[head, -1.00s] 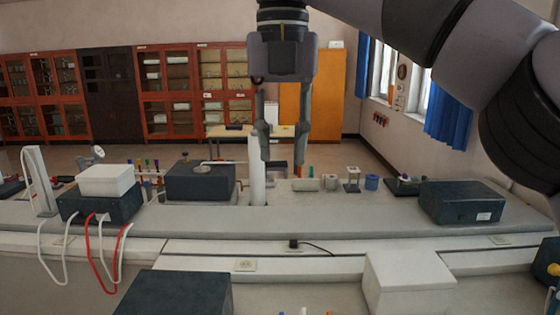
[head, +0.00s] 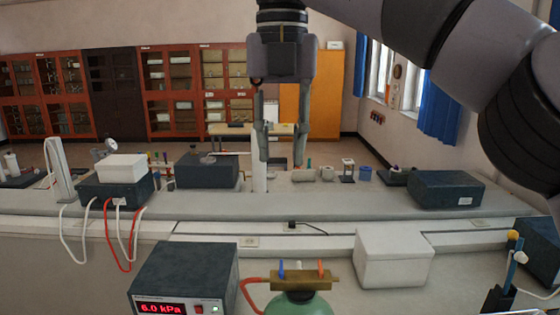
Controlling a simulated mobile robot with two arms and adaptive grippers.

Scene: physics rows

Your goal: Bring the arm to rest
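My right gripper (head: 283,150) hangs at the top middle of the head view, with its arm (head: 430,40) coming in from the upper right. Its two fingers point down and stand apart, with nothing seen between them. It shows in front of the far bench, above the near bench. My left gripper is not in the picture.
A dark box with a red "6.0 kPa" display (head: 185,280) and a green vessel with a brass top (head: 300,300) stand at the near edge. A white box (head: 393,255) is to their right. Dark boxes (head: 445,189) and small containers line the far bench (head: 340,205).

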